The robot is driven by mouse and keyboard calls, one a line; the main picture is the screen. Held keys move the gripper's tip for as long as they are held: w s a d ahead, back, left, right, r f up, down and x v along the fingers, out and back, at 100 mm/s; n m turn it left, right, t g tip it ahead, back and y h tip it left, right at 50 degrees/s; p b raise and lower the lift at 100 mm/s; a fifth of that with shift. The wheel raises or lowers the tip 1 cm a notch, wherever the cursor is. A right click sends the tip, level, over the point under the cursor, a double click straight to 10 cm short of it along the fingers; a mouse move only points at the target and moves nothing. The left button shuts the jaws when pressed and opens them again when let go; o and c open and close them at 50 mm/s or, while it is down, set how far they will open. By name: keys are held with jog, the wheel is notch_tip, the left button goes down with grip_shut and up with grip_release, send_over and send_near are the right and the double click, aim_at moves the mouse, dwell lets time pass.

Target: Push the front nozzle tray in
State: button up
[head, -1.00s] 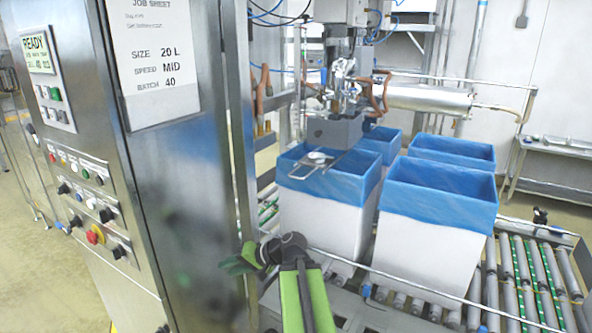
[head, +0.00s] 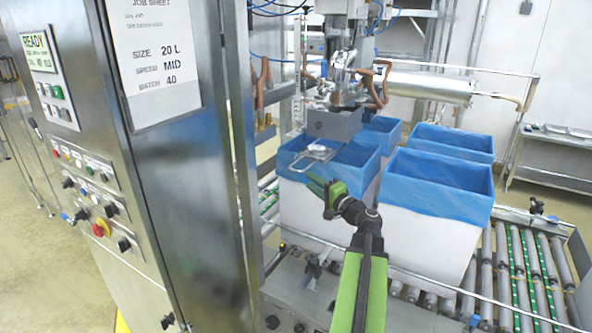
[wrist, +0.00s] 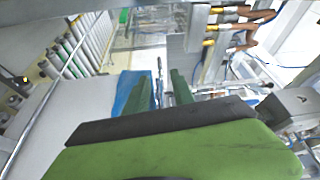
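The front nozzle tray (head: 317,152) is a flat metal plate with a wire loop handle. It sticks out toward me from under the grey nozzle block (head: 335,123), over the front-left box with its blue liner (head: 355,156). My gripper (head: 322,188) is just below and in front of the tray's handle, near the box's front face; the head view shows no clear contact. In the wrist view the two green fingers (wrist: 160,92) stand apart with nothing clearly held between them. A thin dark upright shape shows beyond them, too small to identify.
A steel control cabinet (head: 180,190) stands close on the left. A second lined box (head: 430,225) stands right of the first, with more lined boxes behind. A roller conveyor (head: 515,275) and a guard rail (head: 440,283) run along the front. Brown hoses (head: 383,85) hang by the nozzle.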

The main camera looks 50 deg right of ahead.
aim_at(295, 170)
jog(key=w, duration=0.3)
jog(key=w+d, duration=0.1)
jog(key=w, duration=0.5)
jog(key=shift+w+d+r, duration=0.2)
jog(key=shift+w+r, duration=0.15)
jog(key=shift+w, duration=0.05)
grip_shut()
jog(key=shift+p, duration=0.3)
dwell(0.4)
